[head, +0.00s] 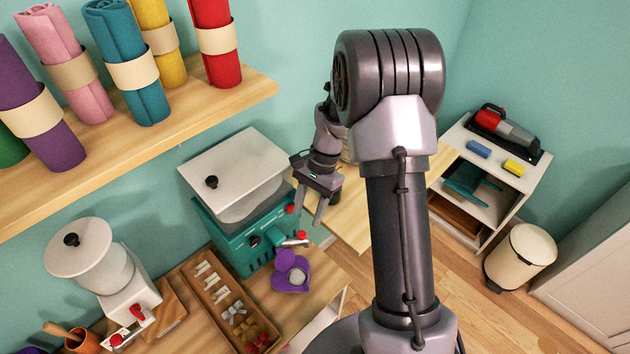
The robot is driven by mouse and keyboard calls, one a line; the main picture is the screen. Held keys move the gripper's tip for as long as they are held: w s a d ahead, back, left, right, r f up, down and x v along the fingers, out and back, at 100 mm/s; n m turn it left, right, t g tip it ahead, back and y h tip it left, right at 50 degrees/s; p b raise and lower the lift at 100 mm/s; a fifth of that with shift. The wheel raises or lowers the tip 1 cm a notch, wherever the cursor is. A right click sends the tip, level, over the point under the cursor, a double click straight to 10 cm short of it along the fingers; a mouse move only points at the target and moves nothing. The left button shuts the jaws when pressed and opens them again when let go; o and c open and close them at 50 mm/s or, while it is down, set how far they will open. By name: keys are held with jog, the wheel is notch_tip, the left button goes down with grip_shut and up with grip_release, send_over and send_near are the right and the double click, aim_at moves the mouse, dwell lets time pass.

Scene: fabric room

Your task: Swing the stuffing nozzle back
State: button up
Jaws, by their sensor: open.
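A teal stuffing machine (240,247) with a grey hopper and a pale lid stands on the wooden worktop. A short metal nozzle (290,243) with a red end sticks out from its front, low and to the right. A red knob (292,208) shows higher on the machine's right side. My gripper (309,215) points down with its two fingers apart and empty. In the picture it is just above and right of the nozzle, close to the red knob; whether it touches either cannot be told.
A purple item (290,272) with a pale round part lies below the nozzle. A divided wooden tray (207,279) of small parts is in front of the machine. A white machine (130,301) stands left. A shelf (180,128) with fabric rolls hangs above. My arm hides part of the middle.

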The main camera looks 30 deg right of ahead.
jog(key=p+v, duration=0.2)
jog(key=v, duration=1)
jog(key=shift+c, duration=1.2)
jog(key=s+a+n+b, duration=0.1)
jog(key=b, duration=0.1)
jog(key=s+a+f+n+h+b, duration=0.1)
jog(key=b, duration=0.1)
jog(key=s+a+n+t+h+b, duration=0.1)
jog(key=b, duration=0.1)
jog(key=shift+f, duration=0.4)
jog(key=c, duration=0.7)
jog(key=s+a+f+n+t+h+b, duration=0.1)
jog(key=s+a+n+b, duration=0.1)
jog(key=s, duration=0.1)
jog(key=s+a+f+n+t+b, duration=0.1)
jog(key=s+n+b, duration=0.2)
jog(key=s+a+f+n+t+h+b, duration=0.1)
jog(key=s+a+n+t+b, duration=0.1)
jog(key=s+b, duration=0.1)
jog(key=shift+s+a+f+n+h, duration=0.3)
jog(key=shift+s+f, duration=0.05)
jog(key=shift+s, duration=0.2)
grip_shut()
jog(key=b, duration=0.5)
send_over(293, 241)
jog(key=s+d, duration=0.2)
jog(key=s, duration=0.2)
notch_tip(293, 241, down, 10)
jog(key=shift+w+a, duration=0.15)
jog(key=shift+w, duration=0.05)
